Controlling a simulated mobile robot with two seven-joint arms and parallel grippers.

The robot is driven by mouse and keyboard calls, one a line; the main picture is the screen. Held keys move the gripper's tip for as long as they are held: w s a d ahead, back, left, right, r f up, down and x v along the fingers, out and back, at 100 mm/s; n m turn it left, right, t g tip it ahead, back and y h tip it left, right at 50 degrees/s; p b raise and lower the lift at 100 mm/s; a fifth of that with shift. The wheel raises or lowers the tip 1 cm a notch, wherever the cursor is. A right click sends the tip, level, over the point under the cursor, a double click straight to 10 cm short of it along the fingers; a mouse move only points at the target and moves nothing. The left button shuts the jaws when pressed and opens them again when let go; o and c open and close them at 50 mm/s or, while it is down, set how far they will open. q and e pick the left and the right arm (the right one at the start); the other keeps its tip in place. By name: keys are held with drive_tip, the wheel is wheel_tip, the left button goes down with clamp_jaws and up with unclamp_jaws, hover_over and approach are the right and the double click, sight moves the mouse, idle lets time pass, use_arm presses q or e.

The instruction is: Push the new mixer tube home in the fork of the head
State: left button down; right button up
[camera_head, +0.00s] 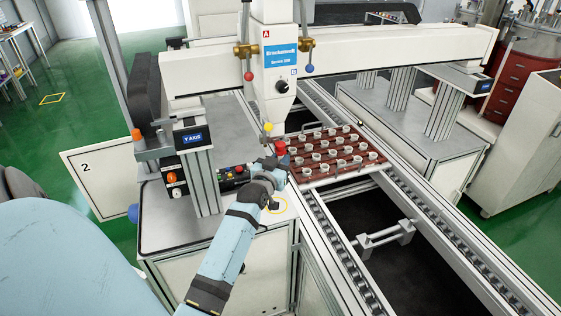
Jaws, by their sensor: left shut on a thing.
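The white dosing head (280,90) hangs from the gantry and tapers to a tip low down. My left gripper (281,161) is right below that tip, its arm reaching up from the bottom of the picture. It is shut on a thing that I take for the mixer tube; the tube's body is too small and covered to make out. A small red piece (280,148) shows at the fingertips, and a yellow ball (267,127) on a thin stem stands just left of the tip. The fork is not clearly visible, nor how far the tube sits in it. My right gripper is not in view.
A red-brown tray (313,172) with rows of small white cups sits on the conveyor (410,205), close right of my gripper. A control box (232,178) with buttons and a Y-axis post (200,172) stand close left. Brass valves (246,50) flank the head above.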

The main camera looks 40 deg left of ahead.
use_arm(q)
drive_tip(key=shift+w+a, duration=0.3)
drive_tip(key=shift+a, duration=0.3)
drive_tip(key=shift+w+a, duration=0.3)
drive_tip(key=shift+a, duration=0.3)
drive_tip(key=shift+w+a, duration=0.3)
drive_tip(key=shift+a, duration=0.3)
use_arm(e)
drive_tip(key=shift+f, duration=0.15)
use_arm(q)
drive_tip(key=c, duration=0.9)
unclamp_jaws()
drive_tip(key=shift+c, duration=0.2)
use_arm(e)
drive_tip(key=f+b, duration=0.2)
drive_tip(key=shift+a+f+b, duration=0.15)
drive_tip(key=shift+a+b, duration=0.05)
drive_tip(key=shift+b, duration=0.1)
use_arm(q)
drive_tip(key=v, duration=1.3)
drive_tip(key=shift+s+d, duration=0.15)
drive_tip(key=shift+s, duration=0.25)
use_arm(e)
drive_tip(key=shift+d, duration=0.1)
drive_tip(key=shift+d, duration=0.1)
